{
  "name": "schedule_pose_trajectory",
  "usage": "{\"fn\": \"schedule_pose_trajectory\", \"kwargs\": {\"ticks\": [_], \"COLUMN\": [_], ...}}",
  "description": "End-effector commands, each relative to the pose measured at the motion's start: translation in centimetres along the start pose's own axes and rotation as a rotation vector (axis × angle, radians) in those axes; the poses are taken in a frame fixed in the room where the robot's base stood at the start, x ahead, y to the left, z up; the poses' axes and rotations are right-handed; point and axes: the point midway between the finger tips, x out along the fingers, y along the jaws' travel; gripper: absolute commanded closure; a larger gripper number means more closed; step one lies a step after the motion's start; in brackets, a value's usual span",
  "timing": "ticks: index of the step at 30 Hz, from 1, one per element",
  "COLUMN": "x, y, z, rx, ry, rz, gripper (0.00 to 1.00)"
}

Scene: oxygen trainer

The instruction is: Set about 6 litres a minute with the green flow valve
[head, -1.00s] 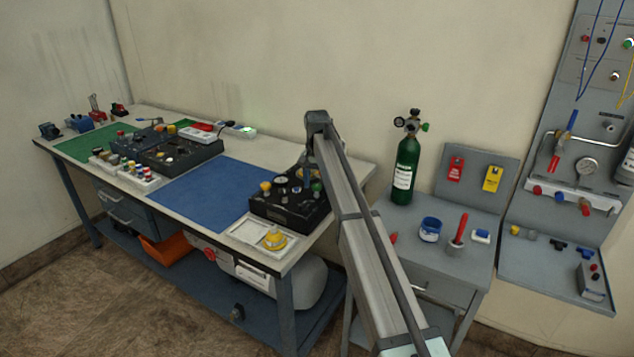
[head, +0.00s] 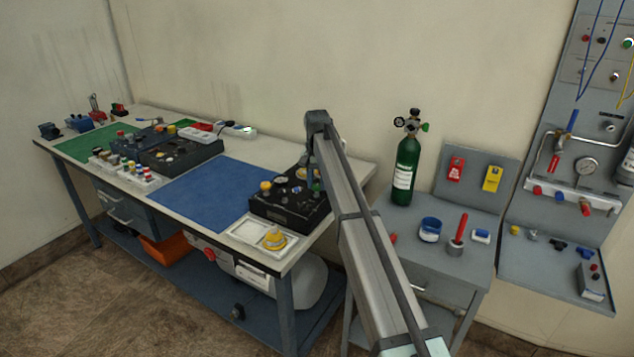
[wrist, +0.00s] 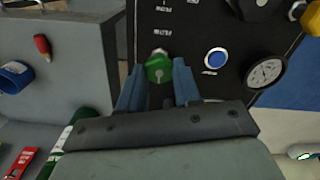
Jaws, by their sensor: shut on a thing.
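The green flow valve (wrist: 158,68) is a small green knob on the black trainer panel (wrist: 206,22). In the wrist view my gripper (wrist: 158,78) has one blue finger on each side of the knob and is shut on it. In the head view the black panel (head: 270,210) stands at the right end of the long bench. My gripper there is mostly hidden behind my own arm, close over the panel's right side. The flow reading cannot be made out in either view.
Near the valve on the panel are a blue button (wrist: 216,60), a round gauge (wrist: 265,72) and a yellow knob (wrist: 310,18). A green oxygen cylinder (head: 405,170) stands on the grey side cabinet. A blue mat (head: 215,195) lies clear left of the panel.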

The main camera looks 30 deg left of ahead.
Motion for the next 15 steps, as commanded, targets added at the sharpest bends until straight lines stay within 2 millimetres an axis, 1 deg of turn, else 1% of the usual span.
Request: {"fn": "schedule_pose_trajectory", "kwargs": {"ticks": [5,15], "x": [-0.02,-0.01], "y": [-0.04,-0.13], "z": [0.01,0.03], "rx": [-0.097,-0.381], "ry": [0.0,0.0], "rz": [0.0,0.0], "gripper": [0.98,0.98]}}
